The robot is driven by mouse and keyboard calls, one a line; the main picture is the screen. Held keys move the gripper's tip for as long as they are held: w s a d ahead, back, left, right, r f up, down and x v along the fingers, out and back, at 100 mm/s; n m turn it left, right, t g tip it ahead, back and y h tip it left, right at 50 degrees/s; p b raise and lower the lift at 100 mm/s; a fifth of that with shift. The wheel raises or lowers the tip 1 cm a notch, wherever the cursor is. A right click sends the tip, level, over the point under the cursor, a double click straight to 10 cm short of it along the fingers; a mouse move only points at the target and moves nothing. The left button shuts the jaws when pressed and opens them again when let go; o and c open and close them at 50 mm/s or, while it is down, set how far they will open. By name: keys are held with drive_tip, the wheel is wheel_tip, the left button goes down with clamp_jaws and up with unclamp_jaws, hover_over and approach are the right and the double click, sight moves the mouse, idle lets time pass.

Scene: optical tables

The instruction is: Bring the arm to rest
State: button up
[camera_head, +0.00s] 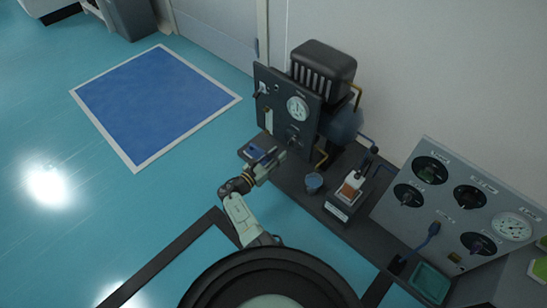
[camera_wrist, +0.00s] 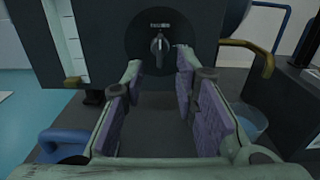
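My arm reaches forward from the bottom of the head view, bent, with my gripper (camera_head: 270,160) at its end in front of a dark upright panel (camera_head: 270,95). In the wrist view my gripper (camera_wrist: 160,62) has its two fingers apart, with purple pads facing each other and nothing between them. Beyond the fingertips is a grey knob (camera_wrist: 160,44) on a round dark plate, its pointer about upright. I cannot tell whether a fingertip touches the panel.
A blue cup (camera_head: 314,183) and a small stand with an orange-brown part (camera_head: 350,190) sit on the dark bench. A grey console (camera_head: 460,205) with several dials stands right. A teal tray (camera_head: 430,283) lies before it. The floor to the left is clear, with a blue mat (camera_head: 155,100).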

drive_tip(key=shift+v, duration=0.9)
drive_tip(key=shift+r, duration=0.1)
